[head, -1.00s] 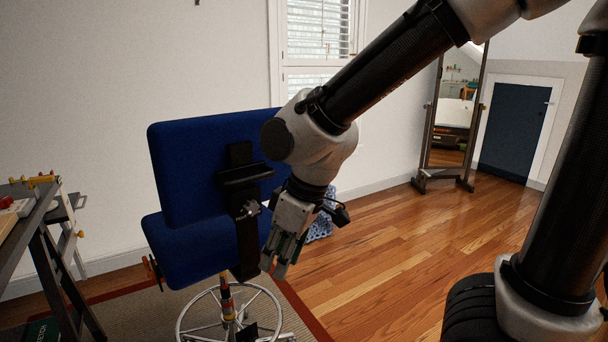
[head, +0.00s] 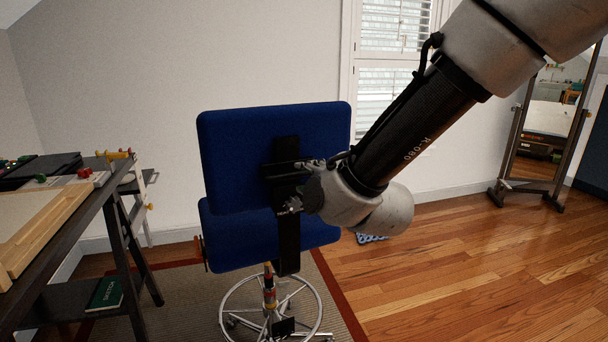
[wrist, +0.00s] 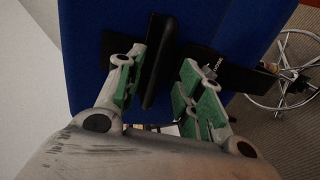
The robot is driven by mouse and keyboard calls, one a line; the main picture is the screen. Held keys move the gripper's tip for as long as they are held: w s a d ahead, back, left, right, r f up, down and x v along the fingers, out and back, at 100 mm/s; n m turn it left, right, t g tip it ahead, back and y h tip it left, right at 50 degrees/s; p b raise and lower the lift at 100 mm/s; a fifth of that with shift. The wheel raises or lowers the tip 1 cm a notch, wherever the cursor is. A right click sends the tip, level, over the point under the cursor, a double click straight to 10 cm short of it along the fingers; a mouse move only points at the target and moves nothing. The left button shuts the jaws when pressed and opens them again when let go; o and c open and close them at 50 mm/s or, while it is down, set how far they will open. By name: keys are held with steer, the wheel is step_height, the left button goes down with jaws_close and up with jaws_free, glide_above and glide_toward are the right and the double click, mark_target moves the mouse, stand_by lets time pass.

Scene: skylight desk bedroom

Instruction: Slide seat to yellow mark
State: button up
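The seat is a blue office chair (head: 240,150) with its back toward me, on a wheeled metal base with a foot ring (head: 226,318). A black upright support (head: 288,242) with a crossbar runs down its back. My gripper (head: 296,187) is at the crossbar, partly hidden by my wrist in the head view. In the wrist view my gripper (wrist: 162,88) is open, its green-padded fingers on either side of the black bar (wrist: 158,60). A gap shows at the right finger; I cannot tell if the left finger touches. I see no yellow mark.
A dark desk (head: 108,190) with a wooden tray (head: 40,225) stands at left, close to the chair. The chair stands on a rug (head: 180,300) with a red border. Open wood floor (head: 450,270) lies to the right, with a standing mirror (head: 545,130) behind.

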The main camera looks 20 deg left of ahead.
mark_target(302, 175)
steer(key=x, duration=0.5)
steer(key=shift+a, duration=0.1)
steer(key=shift+c, duration=0.3)
jaws_close()
steer(key=shift+f, duration=0.15)
